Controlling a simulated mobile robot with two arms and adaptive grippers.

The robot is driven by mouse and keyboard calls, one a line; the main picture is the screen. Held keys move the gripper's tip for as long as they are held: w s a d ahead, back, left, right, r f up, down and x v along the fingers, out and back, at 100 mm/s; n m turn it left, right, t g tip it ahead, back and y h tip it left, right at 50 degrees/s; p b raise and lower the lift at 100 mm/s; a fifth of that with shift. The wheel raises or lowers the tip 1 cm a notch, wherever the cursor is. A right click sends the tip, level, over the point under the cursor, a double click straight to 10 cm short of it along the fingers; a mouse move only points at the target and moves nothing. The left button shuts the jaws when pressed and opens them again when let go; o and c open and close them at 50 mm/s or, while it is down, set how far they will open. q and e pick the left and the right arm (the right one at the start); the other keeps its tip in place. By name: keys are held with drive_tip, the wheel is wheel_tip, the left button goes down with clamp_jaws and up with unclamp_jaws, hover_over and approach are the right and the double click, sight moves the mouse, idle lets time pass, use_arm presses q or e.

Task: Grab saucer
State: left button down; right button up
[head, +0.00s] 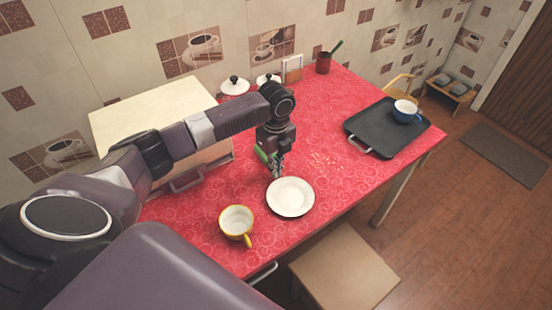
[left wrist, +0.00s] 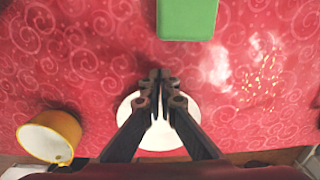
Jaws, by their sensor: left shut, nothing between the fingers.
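The white saucer (head: 290,198) lies flat and empty on the red oilcloth counter near its front edge. In the left wrist view the saucer (left wrist: 161,138) shows behind the fingers, which hide part of it. My left gripper (head: 275,174) is over the far rim of the saucer, pointing down. In the left wrist view my left gripper (left wrist: 161,80) has its fingertips together with nothing between them. I cannot tell whether the tips touch the saucer or hover above it. My right gripper is not in view.
A yellow cup (head: 236,222) stands left of the saucer. A green object (left wrist: 187,18) lies beyond the fingertips in the left wrist view. Crumbs (head: 325,162) lie on the cloth. A stool (head: 343,268) stands in front.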

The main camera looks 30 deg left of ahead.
sight(295, 201)
use_arm(q)
drive_tip(key=shift+f, duration=0.95)
drive_tip(key=shift+s+d+r+p, duration=0.1)
drive_tip(key=shift+d+r+p, duration=0.05)
drive_tip(key=shift+d+p, duration=0.2)
drive_tip(key=s+d+p, duration=0.1)
drive_tip(key=d+p, duration=0.1)
drive_tip(key=s+d+p, duration=0.1)
drive_tip(key=d+p, duration=0.1)
drive_tip(key=d, duration=0.1)
drive_tip(key=s+d+p, duration=0.1)
drive_tip(key=d+p, duration=0.1)
drive_tip(key=d, duration=0.1)
drive_tip(key=shift+s, duration=0.15)
drive_tip(key=shift+s+d, duration=0.15)
drive_tip(key=shift+d, duration=0.1)
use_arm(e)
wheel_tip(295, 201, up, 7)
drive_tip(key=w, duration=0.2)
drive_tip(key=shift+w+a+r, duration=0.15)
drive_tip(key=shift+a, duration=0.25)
use_arm(q)
drive_tip(key=shift+p, duration=0.35)
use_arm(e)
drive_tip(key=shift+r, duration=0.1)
